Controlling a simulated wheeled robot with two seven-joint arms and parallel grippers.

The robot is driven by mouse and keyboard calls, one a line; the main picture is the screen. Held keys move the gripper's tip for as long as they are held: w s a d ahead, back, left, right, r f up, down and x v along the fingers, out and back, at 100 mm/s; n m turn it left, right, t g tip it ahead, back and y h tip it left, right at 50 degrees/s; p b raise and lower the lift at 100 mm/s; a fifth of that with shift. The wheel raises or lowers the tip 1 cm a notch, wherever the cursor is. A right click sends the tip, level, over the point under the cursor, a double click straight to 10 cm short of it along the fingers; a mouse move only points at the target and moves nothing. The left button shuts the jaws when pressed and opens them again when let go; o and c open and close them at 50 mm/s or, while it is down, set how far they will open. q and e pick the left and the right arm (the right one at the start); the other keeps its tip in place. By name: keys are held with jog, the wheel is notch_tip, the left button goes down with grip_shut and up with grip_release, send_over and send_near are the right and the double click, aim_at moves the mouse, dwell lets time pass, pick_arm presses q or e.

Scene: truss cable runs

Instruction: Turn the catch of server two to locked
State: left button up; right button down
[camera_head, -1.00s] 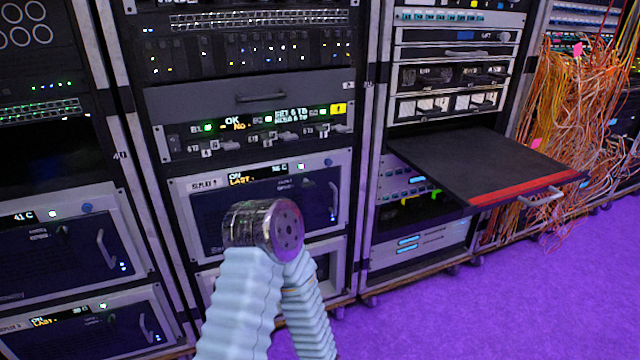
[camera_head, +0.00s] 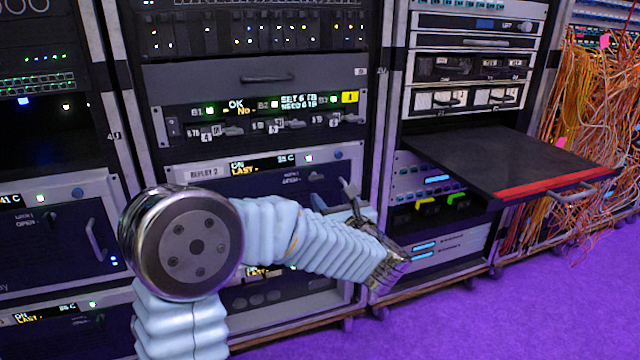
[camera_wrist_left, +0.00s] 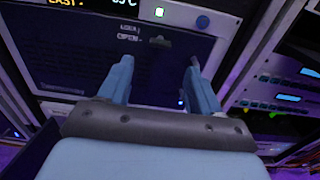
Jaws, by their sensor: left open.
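The server labelled REPLAY 2 (camera_head: 205,173) is a dark-faced unit with a pale frame in the middle rack. Its small dark catch (camera_head: 317,177) is at the upper right of its face. In the left wrist view the catch (camera_wrist_left: 160,42) lies roughly level, beside the lower of two small labels, which seems to read OPEN. My left gripper (camera_head: 350,196) is at the right side of this server, right of and below the catch in the head view. In the wrist view its two blue fingers (camera_wrist_left: 160,64) are apart and empty, with the catch between and beyond their tips.
Server two's lit display (camera_head: 262,164) and round blue button sit above the catch. A black shelf (camera_head: 500,165) with a red front edge sticks out of the right rack. Loose orange cables (camera_head: 590,110) hang farther right. Purple floor (camera_head: 440,320) is clear in front.

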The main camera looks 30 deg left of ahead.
aim_at(318, 180)
pick_arm(q)
jog(key=x, duration=0.8)
jog(key=shift+w+a+p, duration=0.25)
jog(key=shift+w+p, duration=0.05)
jog(key=shift+p, duration=0.05)
jog(key=shift+c, duration=0.5)
jog(key=shift+f, duration=0.1)
jog(key=c, duration=0.9)
